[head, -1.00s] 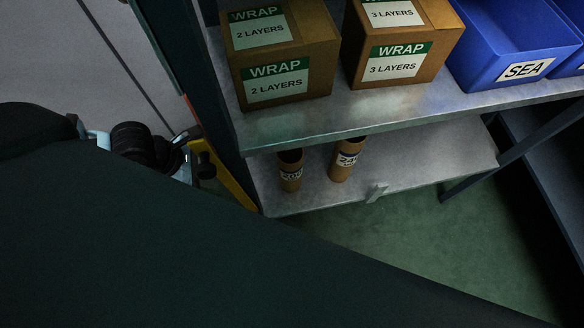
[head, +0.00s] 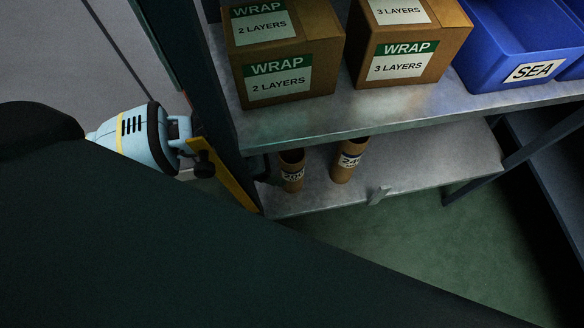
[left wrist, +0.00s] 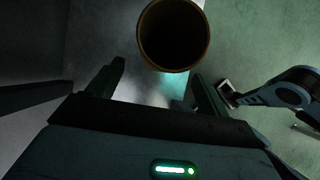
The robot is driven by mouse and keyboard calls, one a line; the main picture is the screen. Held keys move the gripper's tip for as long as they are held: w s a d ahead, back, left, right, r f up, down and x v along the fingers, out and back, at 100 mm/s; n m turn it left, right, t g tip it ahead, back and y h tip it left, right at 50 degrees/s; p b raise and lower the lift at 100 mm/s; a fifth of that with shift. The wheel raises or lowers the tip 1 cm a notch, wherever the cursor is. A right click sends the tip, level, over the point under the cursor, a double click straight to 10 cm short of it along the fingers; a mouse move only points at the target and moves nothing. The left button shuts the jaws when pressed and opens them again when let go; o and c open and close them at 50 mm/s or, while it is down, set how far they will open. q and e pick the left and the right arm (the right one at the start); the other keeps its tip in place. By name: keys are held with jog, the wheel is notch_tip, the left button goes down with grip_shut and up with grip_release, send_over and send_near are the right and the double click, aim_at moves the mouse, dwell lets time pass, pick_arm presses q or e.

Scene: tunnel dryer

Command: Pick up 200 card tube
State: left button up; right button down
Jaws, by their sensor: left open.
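The 200 card tube (head: 292,182) is a brown open-topped cylinder standing upright on the lower shelf, its white label reading 200. In the left wrist view its round open mouth (left wrist: 174,36) shows just beyond my fingers, roughly between their lines. My left gripper (left wrist: 158,82) is open and empty, with one finger on each side of a clear gap. In the head view the shelf post hides much of it; dark finger parts (head: 263,168) show just left of the tube. I cannot tell whether they touch it. My right gripper is not in view.
A second card tube (head: 348,160) stands close to the right on the lower shelf (head: 420,163). The upper shelf (head: 340,112) overhangs, holding WRAP boxes (head: 285,50) and a blue SEA bin (head: 515,45). A dark post (head: 190,70) and yellow strip (head: 232,180) stand at the left.

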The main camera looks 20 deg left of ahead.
aim_at(296, 159)
pick_arm(q)
jog(key=w+d, duration=0.2)
jog(key=d, duration=0.2)
jog(key=shift+w+d+f+b, duration=0.15)
jog(key=shift+w+f+b, duration=0.2)
jog(key=shift+w+b, duration=0.05)
jog(key=shift+f, duration=0.2)
jog(key=c, duration=1.3)
jog(key=shift+r, duration=0.1)
